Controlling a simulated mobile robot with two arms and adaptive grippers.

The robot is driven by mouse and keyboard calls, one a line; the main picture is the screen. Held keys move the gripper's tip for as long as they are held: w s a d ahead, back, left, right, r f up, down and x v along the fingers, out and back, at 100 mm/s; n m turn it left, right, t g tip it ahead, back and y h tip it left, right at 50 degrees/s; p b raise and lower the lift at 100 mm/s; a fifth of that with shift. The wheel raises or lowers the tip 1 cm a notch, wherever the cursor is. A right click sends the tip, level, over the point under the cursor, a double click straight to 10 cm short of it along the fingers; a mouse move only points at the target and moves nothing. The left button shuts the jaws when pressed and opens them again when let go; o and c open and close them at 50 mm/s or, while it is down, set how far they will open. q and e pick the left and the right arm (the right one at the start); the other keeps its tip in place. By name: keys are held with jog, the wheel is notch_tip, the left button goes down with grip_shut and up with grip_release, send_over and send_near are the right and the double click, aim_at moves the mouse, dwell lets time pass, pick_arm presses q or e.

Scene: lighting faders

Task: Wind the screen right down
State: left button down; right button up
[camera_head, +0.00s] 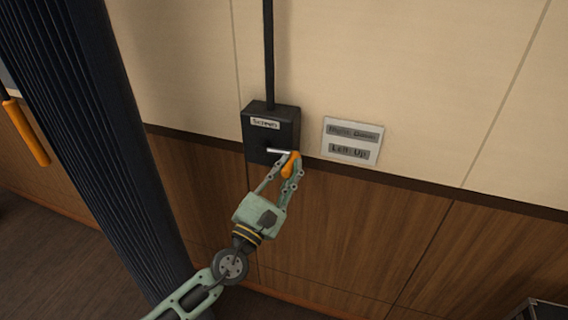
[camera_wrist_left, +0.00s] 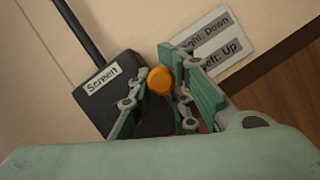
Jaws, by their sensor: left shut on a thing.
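A black box (camera_head: 259,141) labelled "Screen" is fixed to the wall; it also shows in the left wrist view (camera_wrist_left: 112,92). A metal crank arm (camera_head: 279,150) points right from its front and ends in an orange knob (camera_head: 290,163). My left gripper (camera_head: 291,164) is shut on the orange knob, which shows between the fingers in the left wrist view (camera_wrist_left: 160,81). A sign (camera_head: 351,141) right of the box reads "Right: Down" and "Left: Up", clearer in the left wrist view (camera_wrist_left: 215,45). The screen itself is not in view. My right gripper is not in view.
A dark pleated curtain (camera_head: 95,130) hangs at the left, close to my left arm. An orange handle (camera_head: 27,132) shows beyond it. A black conduit (camera_head: 268,50) rises from the box. A dark case (camera_head: 540,309) stands at the lower right. The wall right of the sign is bare.

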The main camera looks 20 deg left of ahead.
pick_arm(q)
jog(key=f+m+g+h, duration=0.1)
jog(key=m, duration=0.1)
jog(key=shift+f+m, duration=0.4)
jog(key=a+f+m+g+p, duration=0.5)
jog(key=a+f+m+p, duration=0.2)
jog(key=m, duration=0.9)
jog(key=shift+a+f+g+p, duration=0.35)
jog(key=shift+a+g+p, duration=0.05)
jog(key=shift+a+p, duration=0.3)
jog(key=shift+m, duration=0.3)
jog(key=c, duration=2)
grip_release()
jog(key=shift+o, duration=1.3)
jog(key=shift+w, duration=0.15)
